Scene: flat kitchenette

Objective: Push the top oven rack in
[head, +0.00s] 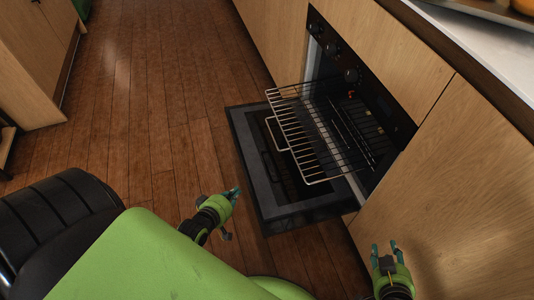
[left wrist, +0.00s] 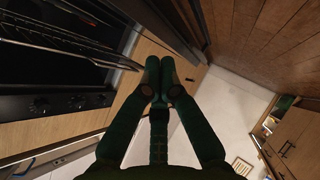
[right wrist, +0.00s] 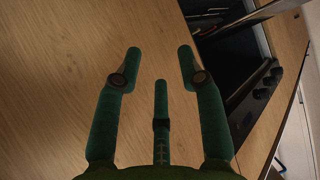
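The top oven rack (head: 291,125) is a shiny wire rack pulled well out of the oven (head: 350,110), above the lowered oven door (head: 250,165). Its front edge hangs over the door. Rack wires also show at the upper left in the left wrist view (left wrist: 50,40). My left gripper (head: 236,191) is in front of the open door, apart from the rack, with its fingertips together and nothing seen between them. My right gripper (head: 386,248) is open and empty, beside the wooden cabinet front to the right of the oven.
A wooden cabinet panel (head: 450,190) stands right of the oven, below the countertop (head: 490,45). Black oven knobs (head: 351,75) line the panel above the opening. The wooden floor (head: 150,110) left of the open door is clear. Another cabinet (head: 30,60) stands at the far left.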

